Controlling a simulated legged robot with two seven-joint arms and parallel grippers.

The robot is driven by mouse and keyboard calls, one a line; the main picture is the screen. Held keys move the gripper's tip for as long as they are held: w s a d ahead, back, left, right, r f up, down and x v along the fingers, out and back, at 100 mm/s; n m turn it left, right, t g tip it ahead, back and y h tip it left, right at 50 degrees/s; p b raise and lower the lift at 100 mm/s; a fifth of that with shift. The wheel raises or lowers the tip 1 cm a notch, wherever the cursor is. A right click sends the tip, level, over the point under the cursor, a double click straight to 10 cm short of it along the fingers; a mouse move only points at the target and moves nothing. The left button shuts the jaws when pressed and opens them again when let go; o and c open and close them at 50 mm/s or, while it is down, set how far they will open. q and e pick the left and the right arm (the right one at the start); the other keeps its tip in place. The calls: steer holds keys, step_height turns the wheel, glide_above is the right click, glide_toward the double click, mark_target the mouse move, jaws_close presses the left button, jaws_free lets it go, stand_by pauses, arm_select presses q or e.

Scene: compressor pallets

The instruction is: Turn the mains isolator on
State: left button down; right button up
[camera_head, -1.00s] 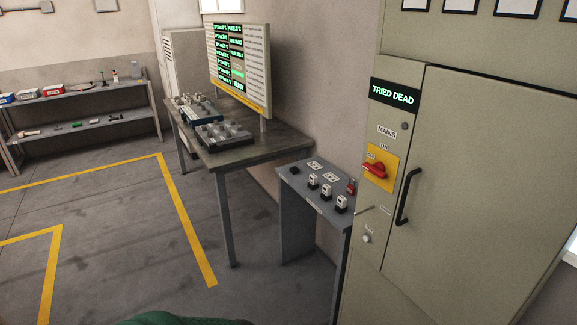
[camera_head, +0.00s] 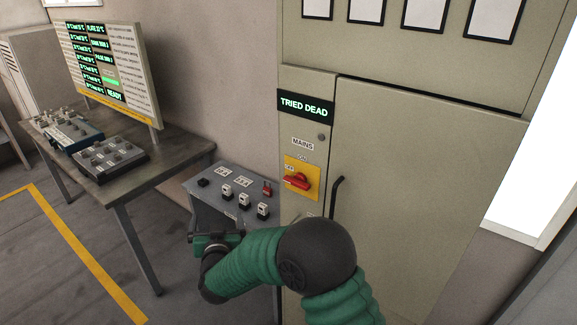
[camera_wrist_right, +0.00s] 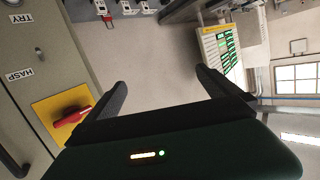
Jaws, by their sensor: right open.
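The mains isolator is a red rotary handle (camera_head: 297,181) on a yellow plate (camera_head: 303,192), on the narrow left panel of the beige cabinet (camera_head: 420,190). A "MAINS" label is above it and a "TRIED DEAD" display (camera_head: 306,106) higher up. The handle lies roughly crosswise, toward the "OFF" marking. In the right wrist view the red handle (camera_wrist_right: 72,117) is at the left, beside one finger. My right gripper (camera_wrist_right: 160,85) is open and empty; in the head view it (camera_head: 205,240) is low and left of the isolator, apart from it. My left gripper is not in view.
A black door handle (camera_head: 335,197) stands out right of the isolator. A small grey table (camera_head: 205,210) with padlocks is left of the cabinet, just behind my right gripper. A workbench (camera_head: 120,190) with control boxes and a status board (camera_head: 110,75) is farther left.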

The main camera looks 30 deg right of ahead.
steer(key=d+r+m+g+h+p, duration=0.1)
steer(key=d+r+m+h+p, duration=0.15)
steer(key=d+h, duration=0.2)
steer(key=m+g+h+p, duration=0.3)
steer(key=m+g+h, duration=0.3)
steer(key=g+h, duration=0.1)
glide_toward(294, 184)
steer(key=p+x, duration=0.3)
steer(key=x, duration=0.6)
steer(key=shift+d, duration=0.35)
steer(key=shift+w+d, duration=0.1)
steer(key=shift+a, duration=0.3)
steer(key=shift+c, duration=0.4)
steer(key=c, duration=0.5)
steer(key=shift+d+r, duration=0.1)
steer(key=shift+d, duration=0.05)
steer(key=c, duration=0.5)
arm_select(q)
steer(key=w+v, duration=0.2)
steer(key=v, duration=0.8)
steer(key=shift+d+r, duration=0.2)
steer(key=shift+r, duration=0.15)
arm_select(e)
steer(key=shift+c, duration=0.9)
